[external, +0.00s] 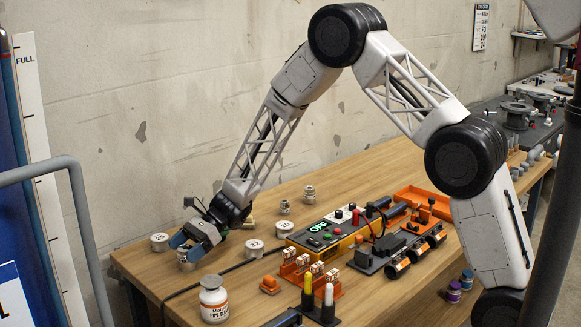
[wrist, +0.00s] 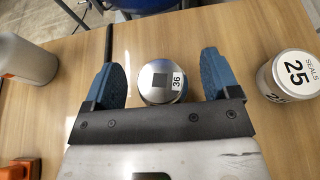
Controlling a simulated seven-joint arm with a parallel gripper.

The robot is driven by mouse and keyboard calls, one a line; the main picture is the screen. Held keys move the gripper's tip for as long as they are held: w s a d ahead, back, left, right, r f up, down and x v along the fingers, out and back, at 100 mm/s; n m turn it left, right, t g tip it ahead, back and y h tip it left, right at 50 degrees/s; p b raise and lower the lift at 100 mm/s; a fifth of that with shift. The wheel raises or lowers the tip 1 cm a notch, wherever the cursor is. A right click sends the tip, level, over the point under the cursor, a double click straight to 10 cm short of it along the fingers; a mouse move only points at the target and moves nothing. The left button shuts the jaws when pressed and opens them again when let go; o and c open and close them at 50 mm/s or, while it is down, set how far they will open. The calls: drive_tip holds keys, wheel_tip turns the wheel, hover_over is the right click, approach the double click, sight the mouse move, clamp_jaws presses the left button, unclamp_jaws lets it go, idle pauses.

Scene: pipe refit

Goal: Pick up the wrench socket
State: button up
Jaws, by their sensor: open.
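In the wrist view the wrench socket (wrist: 160,82) stands upright between my two blue fingers, with a visible gap to the right finger and a narrower one to the left. My gripper (wrist: 164,66) is open around it and points down. In the external view my gripper (external: 187,246) is at the left end of the bench, and the socket (external: 186,265) is mostly hidden behind the fingers.
A white bottle of pipe cement (external: 214,300) stands to one side, also in the wrist view (wrist: 28,60). A white tin marked 25 (wrist: 290,74) stands on the other. Another tin (external: 254,248) and an orange-yellow control box (external: 330,235) lie further right. The wooden bench (external: 140,268) has bare room around.

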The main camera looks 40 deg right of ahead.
sight(187, 248)
idle(0.3)
drive_tip(key=c, duration=1.2)
drive_tip(key=shift+o, duration=0.2)
drive_tip(key=shift+r, duration=0.25)
drive_tip(key=shift+r, duration=1.4)
drive_tip(key=shift+s+d+r, duration=0.1)
drive_tip(key=shift+s+r, duration=0.1)
drive_tip(key=shift+s, duration=0.05)
drive_tip(key=s+d, duration=0.2)
drive_tip(key=s, duration=0.5)
drive_tip(key=s+d+r, duration=0.1)
drive_tip(key=s+d, duration=0.1)
drive_tip(key=s, duration=0.5)
drive_tip(key=shift+s+d+r, duration=0.2)
drive_tip(key=shift+s+d, duration=0.15)
